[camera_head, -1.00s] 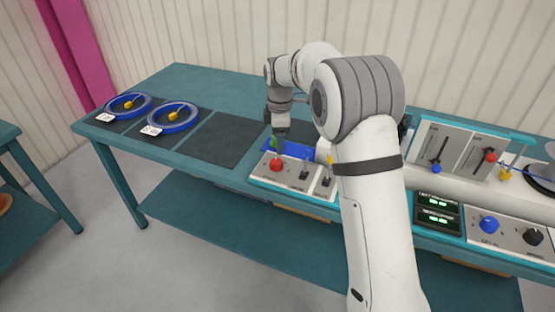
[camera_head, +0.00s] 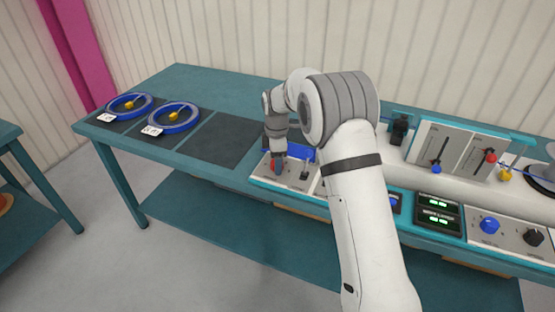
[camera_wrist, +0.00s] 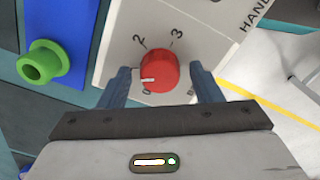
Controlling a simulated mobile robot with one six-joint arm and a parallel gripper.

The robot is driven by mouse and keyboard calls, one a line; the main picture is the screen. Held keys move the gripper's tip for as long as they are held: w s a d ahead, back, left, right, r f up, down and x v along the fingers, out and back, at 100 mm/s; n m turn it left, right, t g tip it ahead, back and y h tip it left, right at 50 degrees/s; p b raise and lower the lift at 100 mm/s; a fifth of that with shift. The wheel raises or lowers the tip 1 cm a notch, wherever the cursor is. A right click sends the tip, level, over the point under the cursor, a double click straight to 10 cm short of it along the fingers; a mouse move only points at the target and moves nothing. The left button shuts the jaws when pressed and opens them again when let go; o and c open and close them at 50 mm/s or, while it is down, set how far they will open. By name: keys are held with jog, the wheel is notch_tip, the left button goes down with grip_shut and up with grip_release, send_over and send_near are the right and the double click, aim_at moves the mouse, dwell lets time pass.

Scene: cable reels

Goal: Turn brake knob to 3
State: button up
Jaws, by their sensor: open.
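The red brake knob (camera_wrist: 160,66) sits on a light grey panel (camera_wrist: 212,32) in the wrist view. Its white pointer mark faces left. The printed 2 is above left of the knob and the 3 is above right; another mark at its lower left is partly hidden. My gripper (camera_wrist: 160,78) is open, with one blue finger on each side of the knob. I cannot tell whether the fingers touch it. In the head view my gripper (camera_head: 279,168) is down at the knob (camera_head: 272,165) and partly covers it.
Small levers (camera_head: 305,170) are right of the knob. Slider panels (camera_head: 447,148), a blue knob (camera_head: 489,225) and a black knob (camera_head: 534,237) lie further right. Blue reels (camera_head: 173,117) lie at the left.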

jog(key=shift+c, duration=0.6)
jog(key=c, duration=0.9)
